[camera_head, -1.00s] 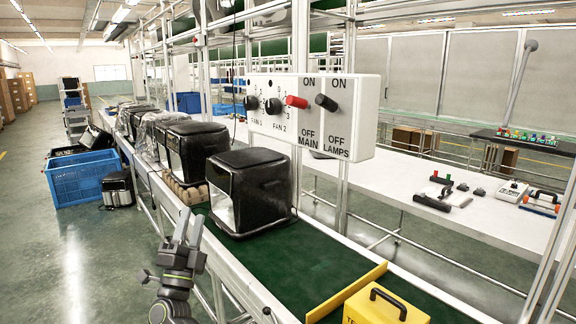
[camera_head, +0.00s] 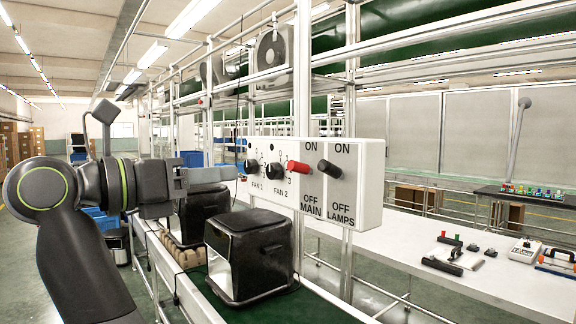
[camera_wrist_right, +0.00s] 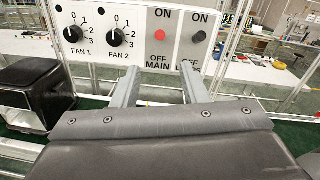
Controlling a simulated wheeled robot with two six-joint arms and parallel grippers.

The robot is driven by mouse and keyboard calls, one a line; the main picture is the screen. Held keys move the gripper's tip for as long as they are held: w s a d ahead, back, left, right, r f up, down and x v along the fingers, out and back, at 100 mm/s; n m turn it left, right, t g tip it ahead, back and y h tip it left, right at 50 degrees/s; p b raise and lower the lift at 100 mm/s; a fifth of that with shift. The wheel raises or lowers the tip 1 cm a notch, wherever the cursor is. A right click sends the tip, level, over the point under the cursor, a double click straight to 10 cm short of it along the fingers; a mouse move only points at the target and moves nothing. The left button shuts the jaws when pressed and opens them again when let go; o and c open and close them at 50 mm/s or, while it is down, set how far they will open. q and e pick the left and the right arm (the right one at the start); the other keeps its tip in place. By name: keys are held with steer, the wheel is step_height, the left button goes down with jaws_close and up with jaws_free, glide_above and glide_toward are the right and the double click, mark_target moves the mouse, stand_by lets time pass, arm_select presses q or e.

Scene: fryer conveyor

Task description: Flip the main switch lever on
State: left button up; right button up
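The white switch panel (camera_head: 340,205) hangs on the frame in the head view. Its red main lever (camera_head: 294,166) sticks out between the ON and OFF marks; I cannot tell its position. In the right wrist view the red lever (camera_wrist_right: 160,35) shows end-on, ahead of the fingers. My right gripper (camera_head: 215,177) is at panel height, left of the panel in the head view, pointing at it. In the right wrist view my right gripper (camera_wrist_right: 159,80) has its two fingers apart with nothing between them, below the lever. My left gripper is out of view.
The black lamps lever (camera_head: 328,169) is beside the red one. The fan 1 knob (camera_head: 250,165) and fan 2 knob (camera_head: 272,171) are on the same panel. A black fryer (camera_head: 250,255) stands on the conveyor below. A white table (camera_head: 400,250) runs behind.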

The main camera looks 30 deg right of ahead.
mark_target(287, 168)
steer(key=d+p, duration=0.1)
steer(key=d, duration=0.3)
steer(key=w+d+p, duration=0.1)
steer(key=d, duration=0.4)
steer(key=d+p, duration=0.2)
steer(key=d, duration=0.2)
steer(key=shift+w+d+r, duration=0.1)
steer(key=shift+w+d, duration=0.2)
steer(key=shift+w, duration=0.1)
steer(key=shift+w+d, duration=0.1)
steer(key=shift+d, duration=0.5)
